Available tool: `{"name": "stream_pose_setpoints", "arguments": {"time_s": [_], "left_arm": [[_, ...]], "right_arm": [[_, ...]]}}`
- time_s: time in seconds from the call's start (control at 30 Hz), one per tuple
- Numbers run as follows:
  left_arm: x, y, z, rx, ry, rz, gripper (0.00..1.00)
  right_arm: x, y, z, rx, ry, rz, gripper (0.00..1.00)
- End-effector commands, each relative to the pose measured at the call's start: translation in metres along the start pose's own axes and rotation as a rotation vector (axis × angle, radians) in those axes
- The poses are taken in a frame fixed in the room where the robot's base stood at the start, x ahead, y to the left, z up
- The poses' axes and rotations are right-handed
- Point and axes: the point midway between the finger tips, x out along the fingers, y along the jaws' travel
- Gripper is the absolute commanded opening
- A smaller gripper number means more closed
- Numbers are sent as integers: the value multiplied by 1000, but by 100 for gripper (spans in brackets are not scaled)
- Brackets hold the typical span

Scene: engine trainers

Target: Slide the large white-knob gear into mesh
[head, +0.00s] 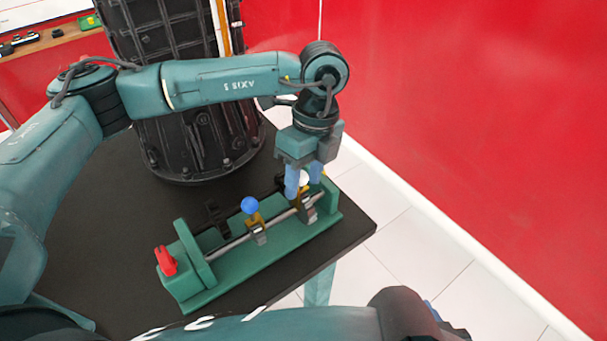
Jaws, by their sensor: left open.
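The green gear trainer (272,257) lies on the dark table, with a metal shaft (231,248) along it. The white knob (304,179) shows at the trainer's right end, above a brass-coloured fork and a grey gear (309,213) on the shaft. My left gripper (304,184) points down with its blue fingers open on either side of the white knob. Whether the fingers touch it I cannot tell. A blue knob (250,205) stands on a second fork and gear near the shaft's middle. My right arm crosses the bottom edge; its gripper (447,322) is mostly hidden at the lower right.
A red lever (165,261) sits at the trainer's left end. A large black ribbed casing (195,130) stands on the table (120,215) behind the trainer. A red wall (480,110) is to the right. A wooden shelf (50,40) is at the upper left.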

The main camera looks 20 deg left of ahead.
Motion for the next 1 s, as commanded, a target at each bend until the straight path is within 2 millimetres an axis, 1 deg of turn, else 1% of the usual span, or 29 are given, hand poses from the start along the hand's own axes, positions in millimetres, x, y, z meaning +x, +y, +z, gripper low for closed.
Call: {"name": "stream_pose_setpoints", "arguments": {"time_s": [0.23,0.37,0.47,0.6,0.8,0.9,1.0], "left_arm": [[-1,0,1,0,-2,1,44],[-12,0,1,-1,-4,-2,44],[-30,0,1,-1,-3,-3,44],[-63,-1,0,-1,-3,-5,44],[-104,0,0,0,-3,-3,44],[-118,0,0,0,-2,-1,44],[-127,0,0,0,-2,-1,44]], "right_arm": [[0,-1,0,2,0,-1,36],[0,-1,1,3,0,-1,36],[0,-1,1,4,0,-1,36],[1,-1,2,6,0,-2,36],[1,-1,3,8,0,-2,36],[1,-1,3,9,1,-2,36],[1,-1,2,9,1,-2,36]]}}
